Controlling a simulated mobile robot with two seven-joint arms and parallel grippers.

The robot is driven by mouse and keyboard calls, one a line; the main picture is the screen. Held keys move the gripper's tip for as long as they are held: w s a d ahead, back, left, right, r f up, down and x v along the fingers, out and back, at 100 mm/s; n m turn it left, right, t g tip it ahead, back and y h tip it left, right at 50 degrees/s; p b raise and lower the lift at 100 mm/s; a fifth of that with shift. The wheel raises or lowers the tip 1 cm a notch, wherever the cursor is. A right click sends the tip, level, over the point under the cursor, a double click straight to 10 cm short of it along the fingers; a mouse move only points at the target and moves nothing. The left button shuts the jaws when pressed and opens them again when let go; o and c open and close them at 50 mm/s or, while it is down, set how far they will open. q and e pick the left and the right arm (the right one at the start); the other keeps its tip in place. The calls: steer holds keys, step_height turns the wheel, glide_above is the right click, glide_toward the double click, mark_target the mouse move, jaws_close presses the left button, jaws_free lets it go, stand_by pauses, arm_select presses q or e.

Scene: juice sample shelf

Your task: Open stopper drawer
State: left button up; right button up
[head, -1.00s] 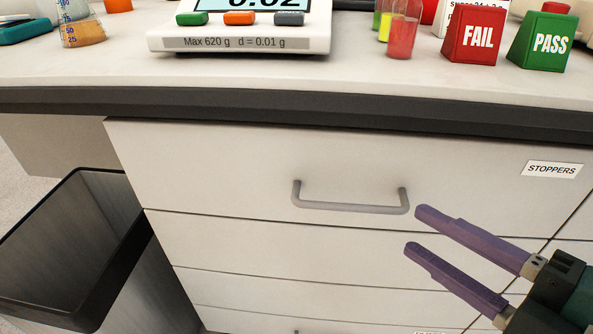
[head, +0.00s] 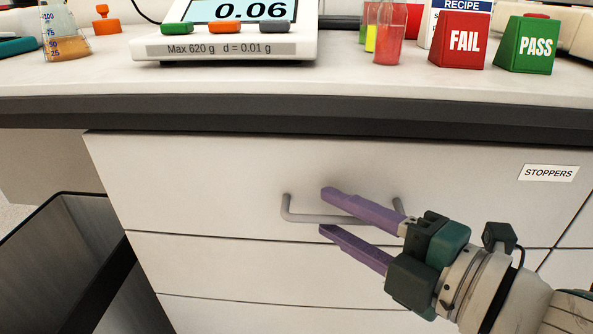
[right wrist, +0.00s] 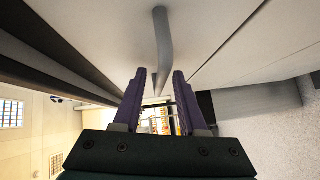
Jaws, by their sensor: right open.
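The stopper drawer (head: 200,175) is the top drawer under the counter, with a white STOPPERS label (head: 548,172) at its upper right. It looks shut, its front flush with the drawers below. Its grey bar handle (head: 300,217) runs sideways across the front. My right gripper (head: 324,212) is open at the handle, its purple fingers pointing left, one above and one below the bar in the head view. In the right wrist view the handle (right wrist: 162,45) runs toward the gap between the fingers (right wrist: 160,90). I cannot tell whether they touch it. My left gripper is not in view.
More drawers (head: 220,262) lie below. A dark open bin (head: 60,260) stands at the lower left. On the counter (head: 100,82) above are a scale (head: 225,45), a flask (head: 64,40), sample tubes (head: 387,45), and FAIL (head: 462,42) and PASS (head: 530,45) blocks.

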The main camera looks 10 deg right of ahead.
jaws_close()
stand_by(1.4)
